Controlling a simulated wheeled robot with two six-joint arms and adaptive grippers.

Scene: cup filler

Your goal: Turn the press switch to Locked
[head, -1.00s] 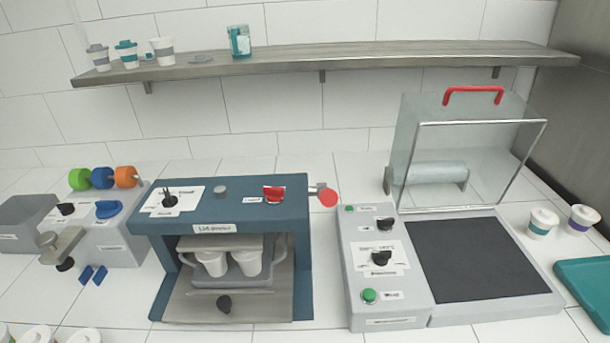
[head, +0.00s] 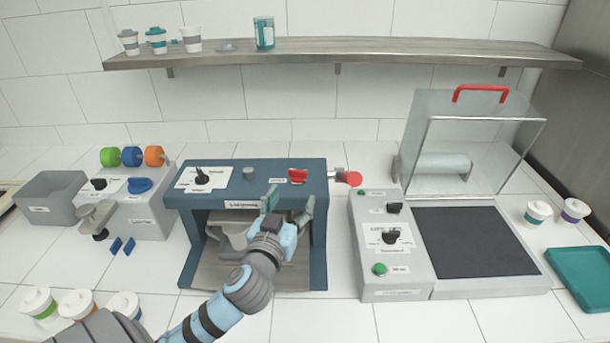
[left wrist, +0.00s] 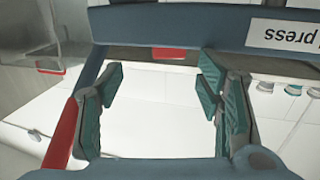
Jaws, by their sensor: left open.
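The blue lid press (head: 318,240) stands left of the middle in the head view. On its top are a black rotary switch (head: 201,177) on a white labelled plate, a grey round button (head: 249,172) and a red switch (head: 297,176) beside a small label. The label words are too small to read. My left gripper (head: 289,200) is open and empty in front of the press's upper front edge, just below the red switch. In the left wrist view the open fingers (left wrist: 161,88) show with nothing between them, and a "press" label (left wrist: 285,35) appears upside down.
A red knob (head: 353,178) sticks out from the press's right side. A grey control box (head: 392,275) and clear-covered unit stand to the right. A grey dispenser (head: 150,210) stands left. Lidded cups (head: 78,304) stand at front left. A shelf (head: 350,55) runs above.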

